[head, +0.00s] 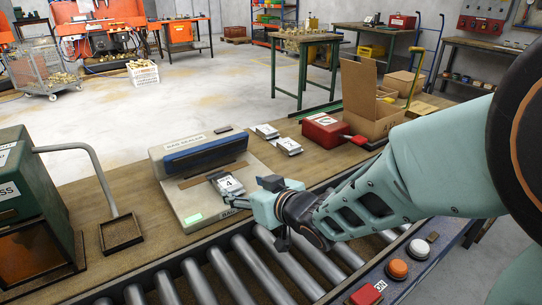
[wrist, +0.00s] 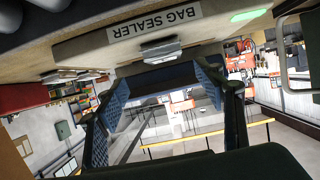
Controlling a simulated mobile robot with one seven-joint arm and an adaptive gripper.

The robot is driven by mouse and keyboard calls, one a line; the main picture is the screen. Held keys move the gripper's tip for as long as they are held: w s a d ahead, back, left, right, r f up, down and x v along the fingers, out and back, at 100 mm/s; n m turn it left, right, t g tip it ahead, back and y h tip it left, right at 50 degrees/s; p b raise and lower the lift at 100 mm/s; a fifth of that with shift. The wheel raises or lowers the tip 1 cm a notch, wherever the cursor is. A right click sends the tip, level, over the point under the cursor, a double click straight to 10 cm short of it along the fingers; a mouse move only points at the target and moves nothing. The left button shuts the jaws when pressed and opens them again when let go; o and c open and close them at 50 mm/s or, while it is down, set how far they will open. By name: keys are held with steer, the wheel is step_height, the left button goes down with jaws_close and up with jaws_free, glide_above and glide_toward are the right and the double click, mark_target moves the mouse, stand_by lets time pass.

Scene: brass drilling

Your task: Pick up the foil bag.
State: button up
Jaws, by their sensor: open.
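A silver foil bag (head: 227,184) with a white label reading 4 lies on the front part of the bag sealer (head: 190,205). Its silver edge (wrist: 161,50) also shows in the wrist view, above and between my finger pads. My gripper (wrist: 166,82) is open, with nothing between its blue pads. In the head view my teal gripper body stands at the sealer's right front corner, just right of the bag. My fingertips are hard to make out there. Whether the fingers touch the bag cannot be told.
Two more silver packets (head: 265,131) (head: 287,145) lie behind the sealer. A red box (head: 325,132) and an open cardboard box (head: 368,110) stand to the right. A roller conveyor (head: 250,265) runs along the front, with a green press (head: 28,205) at left.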

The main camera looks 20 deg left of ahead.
mark_target(225, 180)
steer(key=b+x, duration=0.1)
steer(key=x, duration=0.3)
steer(key=shift+w+a+f, duration=0.1)
steer(key=shift+a+f, duration=0.1)
steer(key=shift+a, duration=0.15)
steer(key=x, duration=0.2)
steer(key=b+x, duration=0.1)
steer(key=x, duration=0.2)
steer(key=shift+a+r, duration=0.1)
steer(key=shift+a, duration=0.4)
steer(key=shift+r, duration=0.1)
steer(key=c, duration=1.5)
steer(key=shift+r, duration=0.1)
